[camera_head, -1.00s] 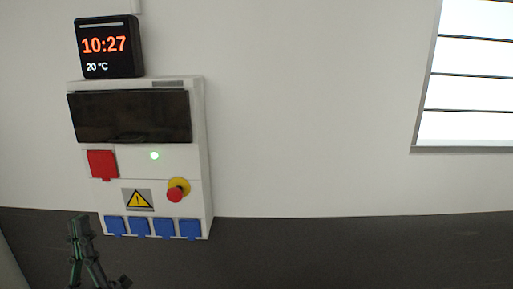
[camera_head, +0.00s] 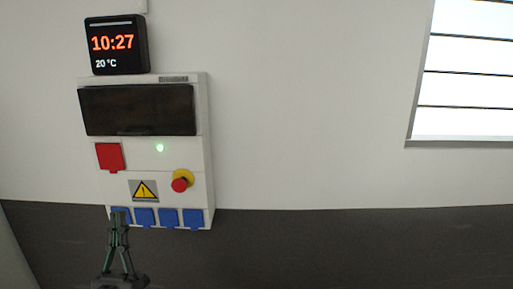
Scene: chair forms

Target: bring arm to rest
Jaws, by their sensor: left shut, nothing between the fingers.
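My left gripper (camera_head: 119,216) is at the lower left, pointing up, with its fingertips together and nothing held. Its tips overlap the leftmost blue socket cover (camera_head: 121,212) of the wall box in the picture. I cannot tell whether they touch it. My right gripper is not in view.
A white electrical box (camera_head: 204,160) hangs on the wall with a dark window (camera_head: 138,108), a red socket (camera_head: 109,156), a green light and a red knob (camera_head: 180,185). A clock display (camera_head: 115,44) sits above. A window (camera_head: 468,70) is at the right; the wall between is bare.

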